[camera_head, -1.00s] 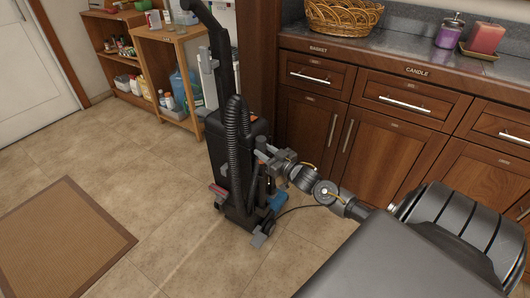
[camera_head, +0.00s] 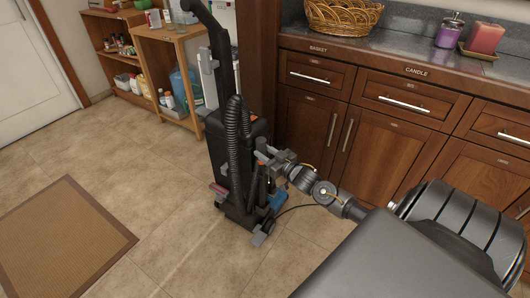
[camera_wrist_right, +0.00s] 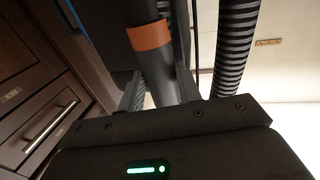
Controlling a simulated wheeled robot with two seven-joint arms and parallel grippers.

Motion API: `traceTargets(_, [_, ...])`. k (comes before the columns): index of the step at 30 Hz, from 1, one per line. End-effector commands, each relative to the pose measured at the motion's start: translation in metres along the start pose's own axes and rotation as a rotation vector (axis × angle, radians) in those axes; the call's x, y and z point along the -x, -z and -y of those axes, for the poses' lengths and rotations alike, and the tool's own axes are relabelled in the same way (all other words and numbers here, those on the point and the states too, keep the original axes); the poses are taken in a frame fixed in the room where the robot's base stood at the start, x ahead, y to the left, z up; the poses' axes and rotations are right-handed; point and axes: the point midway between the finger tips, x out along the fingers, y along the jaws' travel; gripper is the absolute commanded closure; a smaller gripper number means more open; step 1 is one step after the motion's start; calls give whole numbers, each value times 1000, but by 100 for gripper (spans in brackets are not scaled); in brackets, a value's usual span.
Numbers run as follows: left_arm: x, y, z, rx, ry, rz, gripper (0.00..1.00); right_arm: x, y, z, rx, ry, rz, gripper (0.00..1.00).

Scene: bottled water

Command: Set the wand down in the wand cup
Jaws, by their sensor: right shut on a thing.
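An upright black vacuum cleaner (camera_head: 222,150) with a ribbed hose stands on the tiled floor. My right gripper (camera_head: 262,157) is at the vacuum's right side and is shut on the wand (camera_head: 262,182), a thin upright tube low beside the body. In the right wrist view the wand (camera_wrist_right: 155,70) is a dark grey tube with an orange band, held between the fingers of my right gripper (camera_wrist_right: 162,92). The ribbed hose (camera_wrist_right: 236,45) runs beside it. I cannot clearly make out the wand cup or whether the wand's lower end touches it. My left gripper is out of view.
Wooden cabinets (camera_head: 385,135) with bar handles stand behind and right of the vacuum. Their counter holds a basket (camera_head: 343,16) and candles. An open wooden shelf (camera_head: 168,75) stands at the back left. A brown mat (camera_head: 60,240) lies at the left, with bare floor between.

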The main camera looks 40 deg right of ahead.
Motion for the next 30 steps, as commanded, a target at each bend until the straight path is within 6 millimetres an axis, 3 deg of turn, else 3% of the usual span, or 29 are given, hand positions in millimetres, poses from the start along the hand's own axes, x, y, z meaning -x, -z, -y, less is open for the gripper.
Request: traceTargets(30, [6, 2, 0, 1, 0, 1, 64, 0, -2, 0, 1, 0, -3, 100])
